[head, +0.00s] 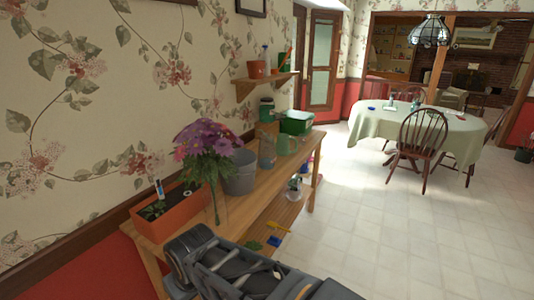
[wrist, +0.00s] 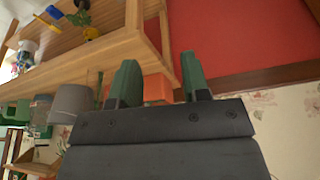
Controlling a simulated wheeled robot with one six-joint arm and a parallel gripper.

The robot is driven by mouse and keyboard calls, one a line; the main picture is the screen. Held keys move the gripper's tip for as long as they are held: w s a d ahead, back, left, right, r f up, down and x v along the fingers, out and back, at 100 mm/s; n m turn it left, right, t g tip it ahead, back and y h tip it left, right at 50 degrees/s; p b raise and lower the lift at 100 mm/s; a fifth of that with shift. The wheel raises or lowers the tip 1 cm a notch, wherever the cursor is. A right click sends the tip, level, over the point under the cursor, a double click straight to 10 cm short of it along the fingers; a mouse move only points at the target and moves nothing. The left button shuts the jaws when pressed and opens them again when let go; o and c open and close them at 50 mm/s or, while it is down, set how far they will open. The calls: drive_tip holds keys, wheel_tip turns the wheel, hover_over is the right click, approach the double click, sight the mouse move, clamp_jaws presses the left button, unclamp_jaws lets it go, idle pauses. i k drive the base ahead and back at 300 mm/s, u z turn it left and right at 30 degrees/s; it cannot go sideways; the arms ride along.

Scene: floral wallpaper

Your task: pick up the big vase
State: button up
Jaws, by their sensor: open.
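A bunch of purple and pink flowers (head: 205,145) stands on the wooden bench in the head view. Its stems go down into what looks like a slim vase (head: 216,205), close in front of the grey bucket; the vase's outline is hard to make out. I cannot tell for sure that this is the big vase, and I cannot make it out in the wrist view. My gripper (wrist: 159,78) is open, with two green fingers apart and nothing between them. Beyond the fingers is the orange planter (wrist: 156,88). My dark arm fills the bottom of the head view.
The bench (head: 258,195) runs along the wallpapered wall. A lower shelf holds small items. Open tiled floor (head: 385,235) lies to the right.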

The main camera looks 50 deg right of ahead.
sight(266, 155)
drive_tip(key=z, duration=1.45)
